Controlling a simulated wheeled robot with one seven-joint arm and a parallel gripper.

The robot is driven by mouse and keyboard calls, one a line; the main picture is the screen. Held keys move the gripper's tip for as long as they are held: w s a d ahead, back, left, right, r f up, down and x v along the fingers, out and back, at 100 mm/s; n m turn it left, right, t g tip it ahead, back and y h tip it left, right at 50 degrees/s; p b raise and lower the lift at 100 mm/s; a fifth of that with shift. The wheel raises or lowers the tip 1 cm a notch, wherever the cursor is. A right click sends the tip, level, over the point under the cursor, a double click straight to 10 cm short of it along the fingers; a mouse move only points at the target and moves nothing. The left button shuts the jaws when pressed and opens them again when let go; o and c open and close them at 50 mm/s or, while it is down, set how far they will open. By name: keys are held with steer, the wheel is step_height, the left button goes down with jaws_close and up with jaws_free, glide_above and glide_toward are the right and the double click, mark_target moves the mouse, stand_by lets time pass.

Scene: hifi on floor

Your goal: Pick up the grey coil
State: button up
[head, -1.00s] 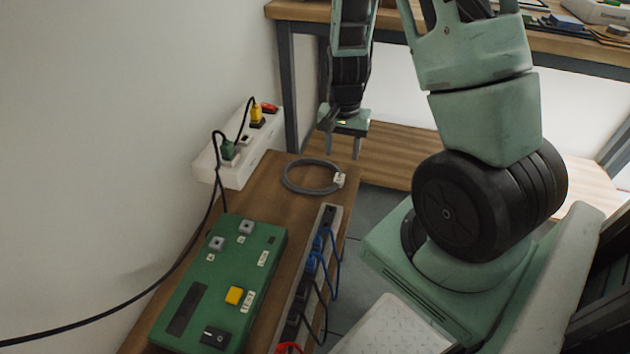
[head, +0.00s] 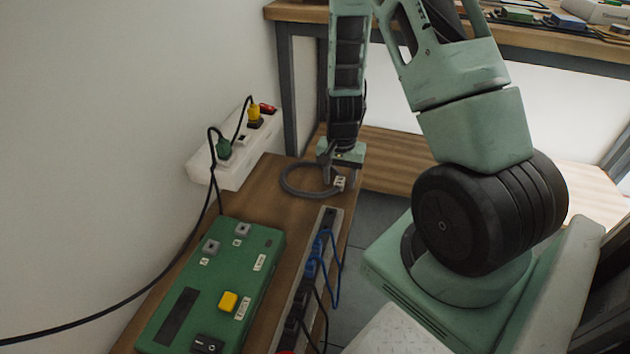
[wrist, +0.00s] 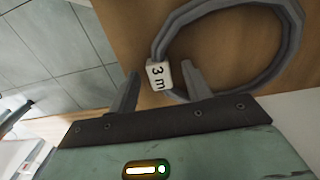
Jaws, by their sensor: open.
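The grey coil (head: 297,190) is a loop of cable lying on the wooden bench near its far right corner. It carries a white tag marked "3 m" (wrist: 159,75). In the wrist view the coil (wrist: 289,48) fills the top right. My gripper (head: 340,178) is down at the coil's right side, beside the tag. In the wrist view my gripper (wrist: 160,82) is open, with the tag and a part of the loop between its two fingers. I cannot tell how far the fingertips are above the bench.
A white power strip (head: 210,172) with plugs stands behind the coil at the left, by the wall. The bench (head: 262,202) drops off at the right.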

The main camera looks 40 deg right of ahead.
jaws_close()
steer(key=shift+r, duration=0.2)
step_height(320, 180, up, 18)
steer(key=p, duration=0.6)
steer(key=shift+f, duration=0.15)
